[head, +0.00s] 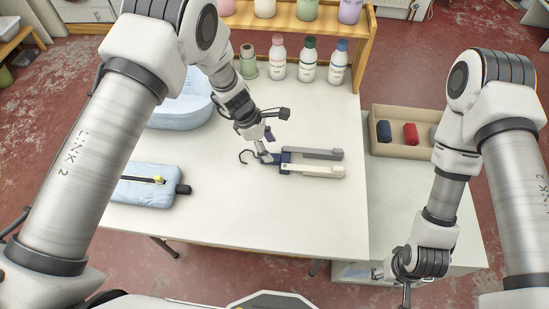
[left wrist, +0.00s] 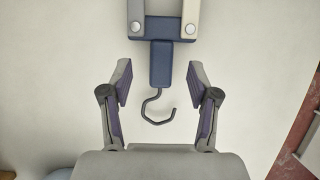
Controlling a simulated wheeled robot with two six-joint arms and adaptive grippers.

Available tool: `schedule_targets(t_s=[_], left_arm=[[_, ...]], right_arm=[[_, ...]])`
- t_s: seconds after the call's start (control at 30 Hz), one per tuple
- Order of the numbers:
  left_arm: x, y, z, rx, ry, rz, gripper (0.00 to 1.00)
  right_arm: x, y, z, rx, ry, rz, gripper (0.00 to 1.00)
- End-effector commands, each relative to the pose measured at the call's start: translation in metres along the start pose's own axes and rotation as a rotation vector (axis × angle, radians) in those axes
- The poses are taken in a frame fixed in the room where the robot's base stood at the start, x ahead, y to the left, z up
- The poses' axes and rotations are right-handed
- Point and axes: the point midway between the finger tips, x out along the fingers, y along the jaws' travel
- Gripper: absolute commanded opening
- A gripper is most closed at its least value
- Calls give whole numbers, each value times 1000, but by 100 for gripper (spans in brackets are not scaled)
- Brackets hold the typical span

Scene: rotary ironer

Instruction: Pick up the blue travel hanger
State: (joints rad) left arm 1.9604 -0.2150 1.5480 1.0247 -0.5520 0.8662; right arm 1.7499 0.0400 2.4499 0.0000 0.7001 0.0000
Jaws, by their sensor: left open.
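The blue travel hanger lies folded flat on the white table, its blue body (head: 286,160) to the left of its grey arm (head: 316,154) and cream arm (head: 312,169). Its dark hook points left in the head view. In the left wrist view the blue body (left wrist: 161,62) lies between and just ahead of the fingers, with the hook toward the palm. My left gripper (left wrist: 160,78) is open, with a gap on either side of the body; it also shows over the hook end in the head view (head: 267,147). My right gripper (head: 391,285) hangs at the lower right, away from the hanger; its fingers are unclear.
A light blue pouch (head: 145,191) with a yellow and black part lies left of the hanger. A pale blue basin (head: 184,107) and several bottles (head: 308,62) stand behind. A box (head: 402,150) with rolled items sits on the right side surface. The table (head: 290,215) is clear in front.

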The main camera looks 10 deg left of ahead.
Motion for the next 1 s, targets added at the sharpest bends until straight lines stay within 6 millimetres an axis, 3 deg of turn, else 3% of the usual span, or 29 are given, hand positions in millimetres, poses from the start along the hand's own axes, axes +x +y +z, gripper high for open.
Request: schedule_targets(t_s=[0.23,0.47,0.5,0.67,1.0], left_arm=[[42,-1,-4,2,1,-2,60],[48,-1,-5,1,2,-1,60],[48,-1,-5,1,2,-1,57],[48,-1,-5,2,2,-2,0],[46,-1,-4,2,2,-1,0]], right_arm=[[0,0,0,0,0,0,53],[0,0,0,0,0,0,53],[0,0,0,0,0,0,53],[0,0,0,0,0,0,53],[0,0,0,0,0,0,53]])
